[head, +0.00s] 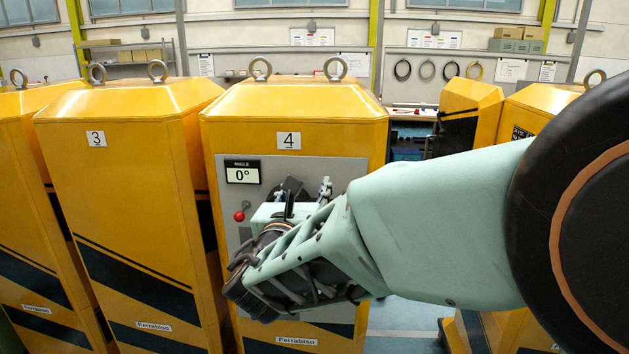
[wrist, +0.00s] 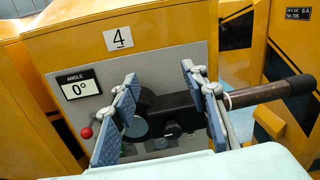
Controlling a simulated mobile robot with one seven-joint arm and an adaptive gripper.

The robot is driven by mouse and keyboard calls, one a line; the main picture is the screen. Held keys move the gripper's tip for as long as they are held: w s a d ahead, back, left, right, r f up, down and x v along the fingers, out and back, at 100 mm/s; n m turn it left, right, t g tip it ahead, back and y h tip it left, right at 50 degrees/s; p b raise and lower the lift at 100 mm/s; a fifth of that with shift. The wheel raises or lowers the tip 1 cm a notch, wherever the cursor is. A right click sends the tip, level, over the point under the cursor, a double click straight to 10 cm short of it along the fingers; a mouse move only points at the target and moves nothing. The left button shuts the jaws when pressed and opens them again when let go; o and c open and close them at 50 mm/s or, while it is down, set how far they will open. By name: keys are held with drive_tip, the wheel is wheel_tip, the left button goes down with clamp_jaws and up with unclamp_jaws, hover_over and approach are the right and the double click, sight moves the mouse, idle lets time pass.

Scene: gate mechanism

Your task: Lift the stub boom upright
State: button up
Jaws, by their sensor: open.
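The stub boom (wrist: 262,94) is a dark bar in the wrist view. It runs nearly level from a dark pivot on the grey panel of cabinet 4 out to the right, ending in a black tip. The angle display (wrist: 79,88) reads 0°; it also shows in the head view (head: 243,172). My gripper (wrist: 160,76) is open in front of the panel, its blue pads apart. The right finger crosses in front of the boom, and the boom's inner part shows between the fingers. I cannot tell whether they touch. In the head view my gripper (head: 308,188) and arm hide the boom.
Cabinet 4 (head: 290,99) is yellow with lifting rings on top. A red-knobbed lever (head: 240,215) sits on its panel, left of my gripper. Cabinet 3 (head: 120,190) stands close on the left. More yellow cabinets (head: 470,110) stand to the right, beyond a gap.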

drive_tip(key=s, duration=0.3)
drive_tip(key=shift+s+a, duration=0.2)
drive_tip(key=shift+s, duration=0.05)
drive_tip(key=shift+c, duration=0.5)
